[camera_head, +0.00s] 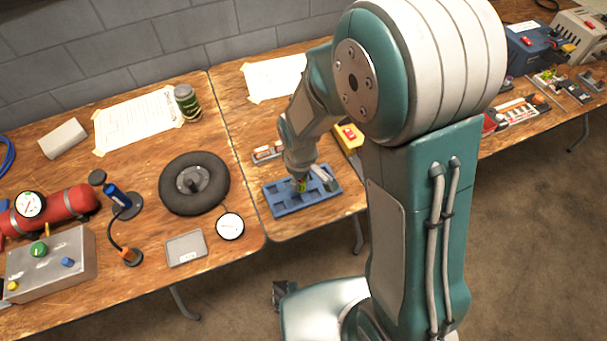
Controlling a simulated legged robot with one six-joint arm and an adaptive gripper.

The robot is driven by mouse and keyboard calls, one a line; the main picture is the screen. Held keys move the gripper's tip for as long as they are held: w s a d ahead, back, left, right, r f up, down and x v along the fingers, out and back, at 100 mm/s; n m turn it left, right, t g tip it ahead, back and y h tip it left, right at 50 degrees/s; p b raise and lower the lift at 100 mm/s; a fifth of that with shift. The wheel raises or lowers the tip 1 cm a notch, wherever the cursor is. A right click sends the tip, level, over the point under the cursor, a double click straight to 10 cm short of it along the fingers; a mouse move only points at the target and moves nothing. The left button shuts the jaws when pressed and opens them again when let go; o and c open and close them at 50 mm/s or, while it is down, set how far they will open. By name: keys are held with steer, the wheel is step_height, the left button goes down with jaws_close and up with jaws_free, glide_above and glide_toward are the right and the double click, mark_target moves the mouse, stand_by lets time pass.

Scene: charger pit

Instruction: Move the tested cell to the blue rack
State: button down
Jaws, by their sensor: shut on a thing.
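The blue rack (285,208) lies on the wooden table near the middle of the view, with several square compartments. My gripper (304,186) is over the rack, pointing down, and is shut on a small cell (301,185) with green and yellow on it. The cell is at or just above the rack's compartments. I cannot tell whether its lower end is inside one. My arm hides the area to the right of the rack.
A small holder with cells (268,152) lies behind the rack. A yellow device (348,137) stands behind right, partly hidden. A black wheel (194,183) and a round gauge (230,226) lie to the left. A grey plate (186,248) lies near the front edge.

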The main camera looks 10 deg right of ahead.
mark_target(297, 202)
steer(key=a+f, duration=0.2)
steer(key=f, duration=0.1)
steer(key=shift+a, duration=0.1)
steer(key=shift+f, duration=0.35)
steer(key=shift+d+f, duration=0.55)
steer(key=shift+d, duration=0.3)
steer(key=shift+a, duration=0.6)
steer(key=shift+d, duration=0.65)
steer(key=shift+a, duration=0.35)
steer(key=shift+f, duration=1)
stand_by(0.6)
